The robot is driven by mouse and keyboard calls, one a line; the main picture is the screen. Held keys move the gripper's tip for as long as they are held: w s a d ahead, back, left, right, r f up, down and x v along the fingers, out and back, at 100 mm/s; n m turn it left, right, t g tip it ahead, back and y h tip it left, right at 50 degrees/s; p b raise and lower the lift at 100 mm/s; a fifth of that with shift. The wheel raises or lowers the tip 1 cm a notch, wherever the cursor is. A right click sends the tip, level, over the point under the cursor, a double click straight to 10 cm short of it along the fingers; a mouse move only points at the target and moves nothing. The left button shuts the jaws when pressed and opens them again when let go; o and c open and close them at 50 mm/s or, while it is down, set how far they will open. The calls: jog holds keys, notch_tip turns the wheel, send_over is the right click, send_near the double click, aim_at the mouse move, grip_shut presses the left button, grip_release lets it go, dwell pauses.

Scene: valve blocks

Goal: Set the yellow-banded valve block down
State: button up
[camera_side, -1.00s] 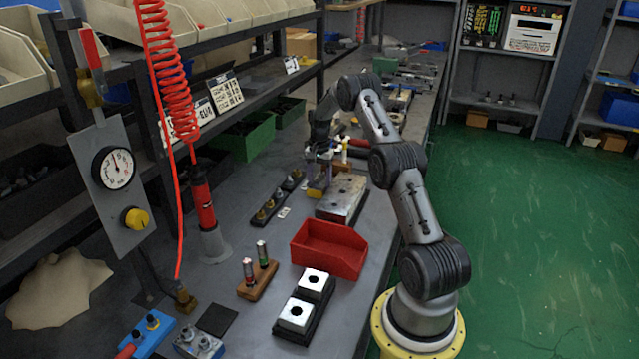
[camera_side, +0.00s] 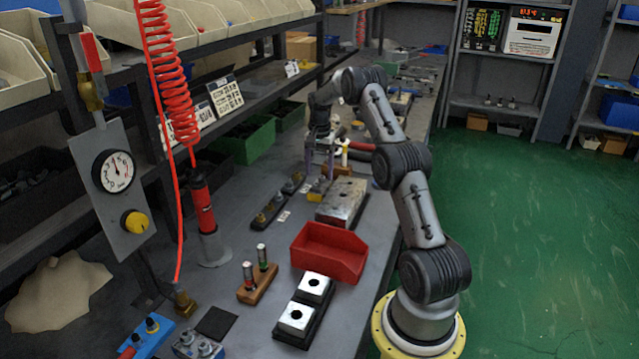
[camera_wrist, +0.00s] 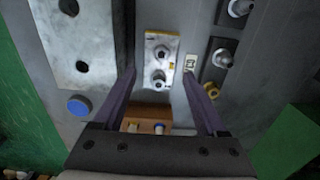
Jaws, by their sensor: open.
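The yellow-banded valve block (camera_wrist: 161,62) is a pale block with round metal fittings on top and yellow at its edges. It rests on the bench between the big drilled metal block and the dark strip of fittings. In the side view it is small and partly hidden, with yellow showing (camera_side: 317,191). My gripper (camera_wrist: 158,76) is open, with its two purple fingers on either side of the valve block in the wrist view, apart from it. In the side view my gripper (camera_side: 320,172) is above the block and empty.
The drilled metal block (camera_side: 342,201) stands close to the right. The dark strip with fittings (camera_side: 277,205) lies left. A wooden holder (camera_wrist: 147,113) is near the fingers. A red bin (camera_side: 329,252) stands nearer the camera, with two white-topped blocks (camera_side: 297,316) in front.

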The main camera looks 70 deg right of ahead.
jog(key=w+a+r+n+t, duration=0.15)
jog(key=a+r+n, duration=0.25)
jog(key=a+r, duration=0.9)
jog(key=s+a+r+n, duration=0.3)
jog(key=s+a, duration=0.1)
jog(key=a, duration=0.4)
jog(key=s+a+r+n+t, duration=0.1)
jog(key=s+a+r+n, duration=0.2)
jog(key=a, duration=0.5)
jog(key=s+a+r+n+t+h, duration=0.1)
jog(key=s+a+r+n, duration=0.2)
jog(key=a, duration=0.5)
jog(key=shift+s+r, duration=0.85)
jog(key=shift+s, duration=0.15)
jog(key=shift+o, duration=0.3)
jog(key=s+a+f+n+t+y, duration=0.1)
jog(key=s+a+f+n, duration=0.3)
jog(key=s, duration=0.6)
jog(key=shift+a+f+n+t, duration=0.2)
jog(key=shift+a+n+t, duration=0.35)
jog(key=shift+a, duration=0.45)
jog(key=shift+m, duration=0.25)
